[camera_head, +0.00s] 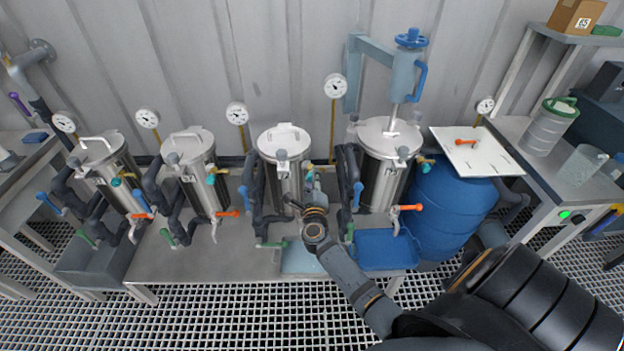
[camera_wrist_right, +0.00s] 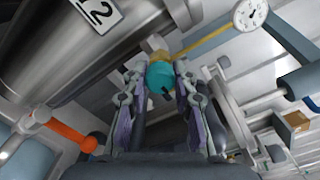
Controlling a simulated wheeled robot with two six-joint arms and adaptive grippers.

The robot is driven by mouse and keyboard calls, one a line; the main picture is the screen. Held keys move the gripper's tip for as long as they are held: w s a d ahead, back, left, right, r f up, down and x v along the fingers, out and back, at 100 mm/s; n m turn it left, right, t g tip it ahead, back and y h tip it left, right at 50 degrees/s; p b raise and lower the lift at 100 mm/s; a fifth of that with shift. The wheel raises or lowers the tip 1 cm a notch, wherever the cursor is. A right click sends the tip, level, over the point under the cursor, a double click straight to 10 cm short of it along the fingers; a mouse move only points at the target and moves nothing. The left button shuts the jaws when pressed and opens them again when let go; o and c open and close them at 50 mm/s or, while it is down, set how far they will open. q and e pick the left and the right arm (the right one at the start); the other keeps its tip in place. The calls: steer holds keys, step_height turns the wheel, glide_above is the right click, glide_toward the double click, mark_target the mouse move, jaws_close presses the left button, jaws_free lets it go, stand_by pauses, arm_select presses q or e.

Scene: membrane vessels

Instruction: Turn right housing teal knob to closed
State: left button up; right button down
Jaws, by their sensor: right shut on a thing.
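My right gripper (camera_head: 311,190) reaches in from below to the right side of the third steel vessel (camera_head: 284,139) from the left. In the right wrist view, the teal knob (camera_wrist_right: 160,76) sits between the two fingertips of my right gripper (camera_wrist_right: 161,80), which are shut on it. In the head view the gripper mostly hides this knob. The steel vessel (camera_wrist_right: 85,50) fills the upper left of the wrist view and bears a numbered label. Another teal knob (camera_head: 424,161) is on the fourth vessel (camera_head: 385,170), apart from the gripper. My left gripper is not in view.
Black hoses with blue handles (camera_head: 357,190) stand close to the right of the gripper. An orange handle (camera_head: 410,207) and a blue tray (camera_head: 386,249) are farther right, beside a blue barrel (camera_head: 448,210). Two more vessels stand to the left. The bench's front left is clear.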

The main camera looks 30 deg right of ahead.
steer(key=shift+f, duration=0.1)
steer(key=c, duration=1.1)
jaws_free()
steer(key=shift+o, duration=0.2)
steer(key=v, duration=1.2)
steer(key=s+a+f+n+g+y, duration=0.1)
steer(key=s+a+f+n+y, duration=0.15)
steer(key=f+n, duration=0.5)
steer(key=s+a+f+n+g+y, duration=0.25)
steer(key=f+n, duration=0.25)
steer(key=f, duration=0.6)
steer(key=s+a+f+n+g+y, duration=0.1)
steer(key=s+a+f+n+y, duration=0.15)
steer(key=f+n, duration=0.5)
steer(key=s+d+f+n+g, duration=0.1)
steer(key=s+f+n+g, duration=0.2)
steer(key=s+f, duration=0.3)
steer(key=s+d+f+n+g, duration=0.2)
steer(key=s+f, duration=0.5)
steer(key=s, duration=0.8)
steer(key=s+d+f+n+g, duration=0.1)
steer(key=s+f+n+g, duration=0.3)
steer(key=s, duration=0.6)
step_height(320, 180, down, 3)
steer(key=n+y, duration=0.1)
steer(key=n, duration=0.1)
steer(key=shift+s+d+f+n+g, duration=0.2)
steer(key=shift+d+n+g, duration=0.1)
steer(key=shift+d+g, duration=0.05)
